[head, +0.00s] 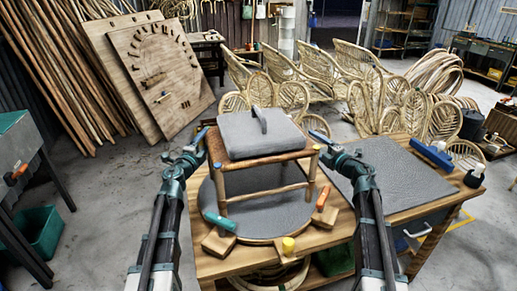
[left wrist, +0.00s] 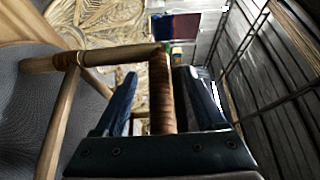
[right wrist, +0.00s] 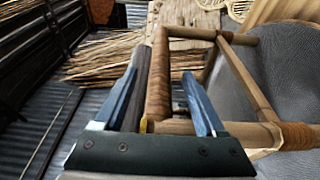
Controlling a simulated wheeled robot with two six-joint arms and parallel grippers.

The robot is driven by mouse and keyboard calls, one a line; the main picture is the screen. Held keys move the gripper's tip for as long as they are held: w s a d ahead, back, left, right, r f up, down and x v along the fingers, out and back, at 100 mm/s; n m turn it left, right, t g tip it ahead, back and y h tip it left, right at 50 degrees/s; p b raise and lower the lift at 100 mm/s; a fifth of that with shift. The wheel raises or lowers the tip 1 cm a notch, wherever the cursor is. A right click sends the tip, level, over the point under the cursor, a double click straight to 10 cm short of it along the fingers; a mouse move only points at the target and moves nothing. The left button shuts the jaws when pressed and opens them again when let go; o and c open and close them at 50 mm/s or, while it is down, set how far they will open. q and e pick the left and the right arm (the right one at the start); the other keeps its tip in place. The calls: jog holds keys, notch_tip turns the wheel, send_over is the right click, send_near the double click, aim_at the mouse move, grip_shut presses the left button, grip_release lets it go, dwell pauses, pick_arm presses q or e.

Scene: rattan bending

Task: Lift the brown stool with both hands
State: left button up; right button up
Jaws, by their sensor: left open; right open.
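The brown stool (head: 264,178) stands upright on a round grey plate (head: 275,218) on the wooden workbench. A grey cushion (head: 262,134) with an upright tab covers its seat. My left gripper (head: 202,143) is open at the stool's left side. In the left wrist view, the stool's brown wrapped side bar (left wrist: 162,92) lies between the open fingers. My right gripper (head: 320,144) is open at the right side. In the right wrist view, the opposite side bar (right wrist: 158,85) lies between its open fingers. I cannot tell whether any finger touches the stool.
Wooden blocks with a teal-handled tool (head: 220,221) and an orange-handled tool (head: 323,197) sit near the plate's front, with a yellow item (head: 288,245). A grey-topped surface (head: 393,175) adjoins on the right. Rattan chairs (head: 335,75) stand behind. The floor at left is partly clear.

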pick_arm(q)
jog(key=shift+w+d, duration=0.2)
jog(key=shift+w, duration=0.75)
pick_arm(e)
jog(key=shift+x, duration=0.95)
pick_arm(q)
grip_shut()
pick_arm(e)
grip_shut()
